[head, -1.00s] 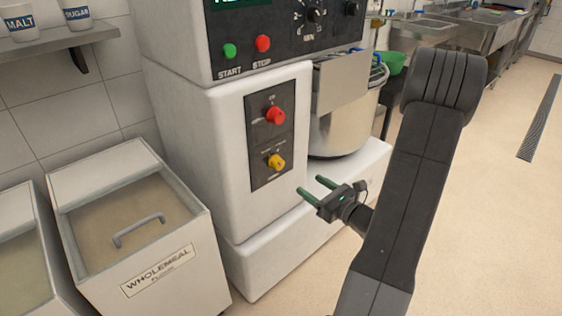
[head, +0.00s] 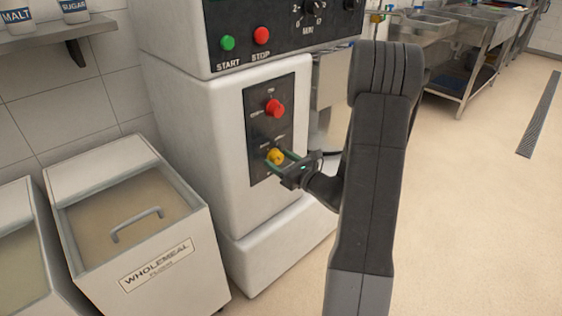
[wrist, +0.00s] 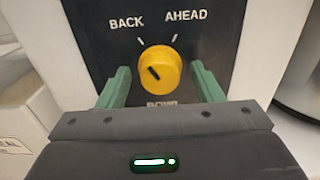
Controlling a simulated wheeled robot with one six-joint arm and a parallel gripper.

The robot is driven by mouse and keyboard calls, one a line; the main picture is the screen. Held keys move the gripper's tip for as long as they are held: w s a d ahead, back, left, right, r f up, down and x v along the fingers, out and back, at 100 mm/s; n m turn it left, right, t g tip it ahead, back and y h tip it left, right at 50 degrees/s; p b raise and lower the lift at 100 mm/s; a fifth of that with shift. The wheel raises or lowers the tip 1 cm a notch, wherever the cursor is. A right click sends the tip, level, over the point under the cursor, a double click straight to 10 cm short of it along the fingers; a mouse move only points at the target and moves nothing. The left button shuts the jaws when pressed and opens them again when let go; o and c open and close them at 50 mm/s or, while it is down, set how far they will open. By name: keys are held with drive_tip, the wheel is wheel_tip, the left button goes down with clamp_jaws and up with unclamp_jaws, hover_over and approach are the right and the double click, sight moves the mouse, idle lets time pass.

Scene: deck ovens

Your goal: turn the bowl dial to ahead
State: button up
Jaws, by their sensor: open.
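The yellow bowl dial (wrist: 160,70) sits on a black panel (wrist: 95,28) below the printed words BACK and AHEAD. Its dark pointer mark slants to the upper left, toward the BACK side. The word under the dial is partly hidden by my gripper. In the head view the dial (head: 275,156) is low on the mixer's front. My gripper (head: 278,159) is open there, its green fingers reaching to the dial. In the wrist view the fingers stand left and right of the dial, with a visible gap on each side.
A red knob (head: 274,108) sits above the dial on the same panel. Green START (head: 227,43) and red STOP (head: 262,36) buttons are higher up. A wholemeal flour bin (head: 165,265) stands at the left. The floor at the right is clear.

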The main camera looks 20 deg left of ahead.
drive_tip(key=c, duration=1)
drive_tip(key=shift+m, duration=0.3)
drive_tip(key=m+p, duration=0.2)
drive_tip(key=shift+r+m, duration=0.15)
drive_tip(key=shift+m, duration=0.15)
drive_tip(key=m+p, duration=0.6)
drive_tip(key=m, duration=0.2)
drive_tip(key=shift+m, duration=0.4)
drive_tip(key=shift+p, duration=0.3)
